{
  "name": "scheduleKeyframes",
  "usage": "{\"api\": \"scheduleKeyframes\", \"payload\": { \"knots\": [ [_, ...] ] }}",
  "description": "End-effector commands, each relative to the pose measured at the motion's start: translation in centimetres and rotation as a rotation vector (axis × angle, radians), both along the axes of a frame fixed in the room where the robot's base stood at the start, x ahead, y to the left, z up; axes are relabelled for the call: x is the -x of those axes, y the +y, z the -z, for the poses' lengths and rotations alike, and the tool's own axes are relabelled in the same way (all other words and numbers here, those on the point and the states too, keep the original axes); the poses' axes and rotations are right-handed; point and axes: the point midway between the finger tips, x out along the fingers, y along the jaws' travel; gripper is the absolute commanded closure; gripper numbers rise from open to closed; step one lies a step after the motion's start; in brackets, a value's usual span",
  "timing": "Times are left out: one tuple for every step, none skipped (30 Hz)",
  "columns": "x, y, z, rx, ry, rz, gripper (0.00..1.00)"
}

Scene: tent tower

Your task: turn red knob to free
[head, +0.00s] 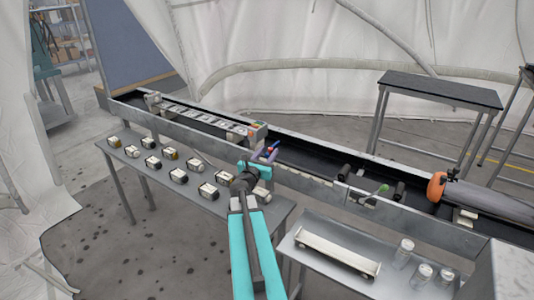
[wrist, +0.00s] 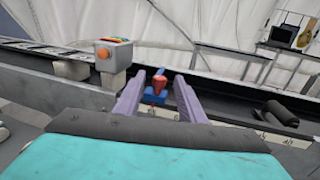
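The red knob (wrist: 159,84) sits on a small blue base (wrist: 153,98) on the dark conveyor trough. It also shows small in the head view (head: 270,149). My gripper (wrist: 159,96) has two purple fingers, spread apart and pointing at the knob. In the wrist view the knob appears between the fingertips, with a gap on both sides. In the head view my gripper (head: 266,154) is at the trough's near wall, close to the knob. Nothing is held. I cannot tell how far the tips are from the knob in depth.
A grey box with an orange button (wrist: 113,54) stands left of the knob. The metal near wall (head: 200,140) of the trough runs under my arm. A white tray (head: 335,252) and clear jars (head: 403,252) stand at front right.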

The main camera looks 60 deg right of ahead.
Motion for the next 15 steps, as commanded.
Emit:
{"api": "scheduleKeyframes", "payload": {
  "knots": [
    [-0.07,-0.26,0.00,0.000,0.000,0.000,0.64],
    [-0.08,-0.32,0.00,0.000,0.000,0.000,0.64],
    [-0.09,-0.38,0.01,0.000,0.000,0.000,0.64],
    [-0.09,-0.41,0.01,0.000,0.000,0.000,0.64],
    [-0.09,-0.43,0.02,0.000,0.000,0.000,0.64],
    [-0.09,-0.43,0.02,0.000,0.000,0.000,0.64],
    [-0.09,-0.43,0.03,0.000,0.000,0.000,0.64],
    [-0.09,-0.42,0.03,0.000,0.000,0.000,0.64],
    [-0.09,-0.41,0.03,0.000,0.000,0.000,0.64],
    [-0.09,-0.41,0.03,0.000,0.000,0.000,0.64],
    [-0.09,-0.41,0.02,0.000,0.000,0.000,0.64],
    [-0.10,-0.40,0.03,0.000,0.000,0.000,0.64],
    [-0.10,-0.40,0.02,0.000,0.000,-0.001,0.67],
    [-0.10,-0.40,0.02,0.000,0.000,-0.001,0.72],
    [-0.09,-0.39,0.02,0.000,0.000,-0.001,0.79]
  ]
}}
